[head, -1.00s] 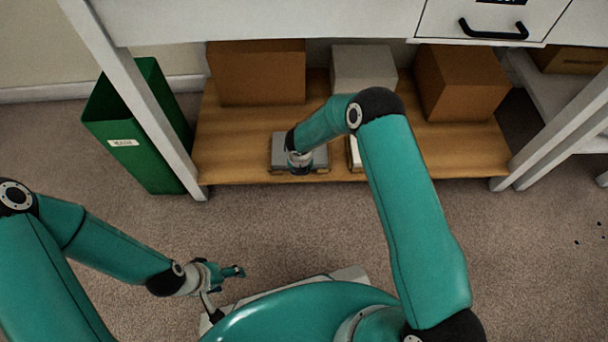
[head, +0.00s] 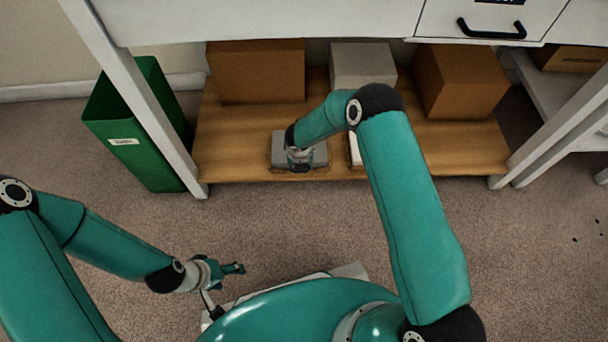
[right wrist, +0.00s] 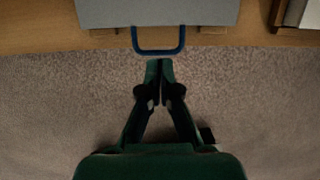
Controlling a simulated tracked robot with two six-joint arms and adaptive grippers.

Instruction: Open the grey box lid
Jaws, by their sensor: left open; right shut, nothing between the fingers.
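The grey box (head: 283,151) sits on the low wooden shelf near its front edge. In the right wrist view, its flat grey lid (right wrist: 155,13) fills the top of the picture, with a blue U-shaped handle (right wrist: 158,52) sticking out over the shelf's front edge. The lid looks closed. My right gripper (right wrist: 160,62) is shut and empty, with its fingertips just short of the handle's bar. In the head view, my right arm's wrist covers part of the box. My left gripper (head: 236,268) is open and empty, low over the carpet near my base.
Brown cartons (head: 256,75) (head: 462,82) and a pale grey box (head: 362,66) stand at the shelf's back. A white item (head: 355,150) lies right of the grey box, partly hidden by my arm. A green bin (head: 140,130) stands left. The carpet in front is clear.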

